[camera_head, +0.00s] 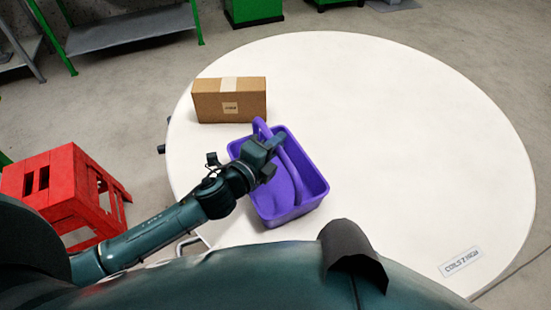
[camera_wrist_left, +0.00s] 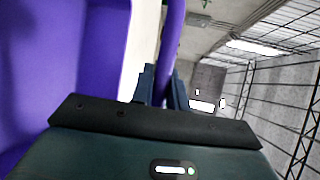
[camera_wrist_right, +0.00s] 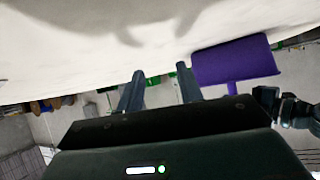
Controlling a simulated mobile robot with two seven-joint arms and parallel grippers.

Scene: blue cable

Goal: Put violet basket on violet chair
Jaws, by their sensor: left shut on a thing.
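The violet basket (camera_head: 312,187) is at the near left part of the white round table (camera_head: 420,130); whether it rests on it or hangs just above, I cannot tell. My left gripper (camera_head: 279,141) is shut on its arched handle. In the left wrist view the handle (camera_wrist_left: 171,40) runs between the fingers (camera_wrist_left: 163,85), with the basket's wall (camera_wrist_left: 100,60) at left.
A brown cardboard box (camera_head: 230,100) stands on the table just behind the basket. A red crate-like stool (camera_head: 65,190) is on the floor at left. A grey-topped, green-legged table (camera_head: 130,28) is at the back left. The table's middle and right are clear, apart from a label (camera_head: 461,261).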

